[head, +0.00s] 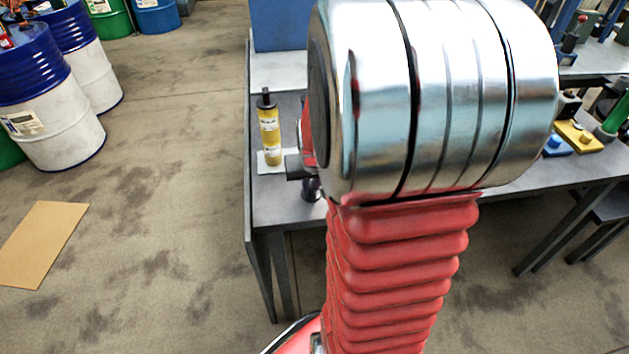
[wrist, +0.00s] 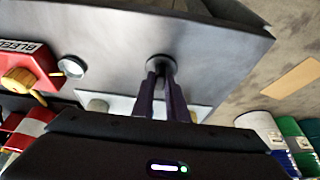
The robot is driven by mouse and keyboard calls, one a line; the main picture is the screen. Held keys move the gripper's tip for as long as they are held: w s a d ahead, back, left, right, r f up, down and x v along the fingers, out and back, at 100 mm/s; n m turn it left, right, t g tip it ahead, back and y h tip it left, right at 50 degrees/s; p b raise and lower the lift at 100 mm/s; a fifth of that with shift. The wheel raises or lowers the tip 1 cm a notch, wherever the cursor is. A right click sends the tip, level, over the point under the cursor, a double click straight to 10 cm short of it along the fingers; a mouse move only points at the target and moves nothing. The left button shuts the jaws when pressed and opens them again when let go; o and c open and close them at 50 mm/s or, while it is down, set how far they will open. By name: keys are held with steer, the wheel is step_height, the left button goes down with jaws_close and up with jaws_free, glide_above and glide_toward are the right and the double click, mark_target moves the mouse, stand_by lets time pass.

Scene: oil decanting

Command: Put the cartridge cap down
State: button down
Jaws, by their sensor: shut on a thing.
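The cartridge cap (wrist: 161,61) is a small dark grey round piece at the tips of my gripper (wrist: 163,78) in the wrist view. My gripper is shut on it, pointing at the grey bench top; I cannot tell whether the cap touches the bench. In the head view my gripper (head: 312,190) shows only partly beside my arm, low over the bench's left part, and the cap cannot be made out. A yellow cartridge (head: 268,132) with a black top stands upright on a pale pad (head: 272,168), just left of my gripper.
The grey bench (head: 285,208) has its left edge near the cartridge. A red box (wrist: 25,68) with a yellow knob and a round ring (wrist: 72,67) lie left in the wrist view. Drums (head: 55,140) and a cardboard sheet (head: 42,243) are on the floor.

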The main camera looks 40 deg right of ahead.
steer(key=c, duration=1.7)
jaws_free()
steer(key=shift+c, duration=0.2)
steer(key=v, duration=1.2)
steer(key=shift+r, duration=0.1)
steer(key=s+a+r+n+y, duration=0.1)
steer(key=s+a+r+n, duration=0.1)
steer(key=a, duration=0.5)
steer(key=s+a+r+n+t, duration=0.1)
steer(key=s+a+n, duration=0.1)
steer(key=a, duration=0.6)
steer(key=s+a+r+n+t+y, duration=0.1)
steer(key=s+a+r+n, duration=0.1)
steer(key=a, duration=0.6)
steer(key=shift+a+r+n+y, duration=0.25)
steer(key=shift+r+n+y, duration=0.05)
steer(key=shift+n, duration=0.1)
